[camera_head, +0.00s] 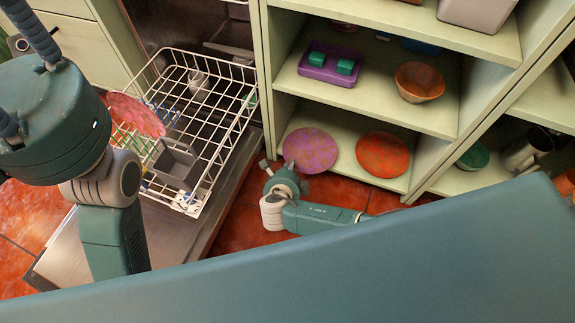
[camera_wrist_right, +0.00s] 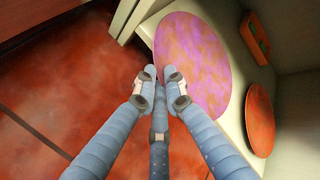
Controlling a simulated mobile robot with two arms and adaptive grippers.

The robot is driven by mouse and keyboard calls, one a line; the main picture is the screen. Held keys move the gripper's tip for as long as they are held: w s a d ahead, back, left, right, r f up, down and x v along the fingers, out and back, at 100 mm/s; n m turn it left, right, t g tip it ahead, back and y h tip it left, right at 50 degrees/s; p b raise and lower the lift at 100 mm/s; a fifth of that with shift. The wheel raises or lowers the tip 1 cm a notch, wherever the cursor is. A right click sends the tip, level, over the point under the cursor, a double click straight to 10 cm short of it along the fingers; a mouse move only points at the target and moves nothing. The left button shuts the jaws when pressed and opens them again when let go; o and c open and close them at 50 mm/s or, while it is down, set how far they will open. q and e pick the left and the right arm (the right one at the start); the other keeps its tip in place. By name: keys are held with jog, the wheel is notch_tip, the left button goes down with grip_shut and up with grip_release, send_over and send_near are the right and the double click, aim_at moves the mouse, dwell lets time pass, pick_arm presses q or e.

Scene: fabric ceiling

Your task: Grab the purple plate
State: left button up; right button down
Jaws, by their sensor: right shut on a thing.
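The purple plate (camera_head: 310,150), round with orange mottling, lies on the lowest shelf of the open cabinet, near the shelf's front left. In the right wrist view the plate (camera_wrist_right: 192,55) fills the upper middle. My right gripper (camera_head: 279,166) is at the plate's front left edge. In the right wrist view its fingertips (camera_wrist_right: 160,78) are close together and shut on the plate's near rim. My left gripper (camera_head: 38,32) shows only in part at the upper left, cut off by the picture edge, so its opening cannot be judged.
An orange-red plate (camera_head: 383,154) lies right of the purple one. The shelf above holds a purple tray (camera_head: 328,68) and an orange bowl (camera_head: 419,82). An open dishwasher rack (camera_head: 212,172) with a pink plate (camera_head: 137,114) stands left. Cabinet uprights flank the shelf.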

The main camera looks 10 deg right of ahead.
jog(key=c, duration=1.7)
grip_release()
jog(key=shift+c, duration=0.2)
jog(key=v, duration=1.2)
jog(key=shift+c, duration=0.3)
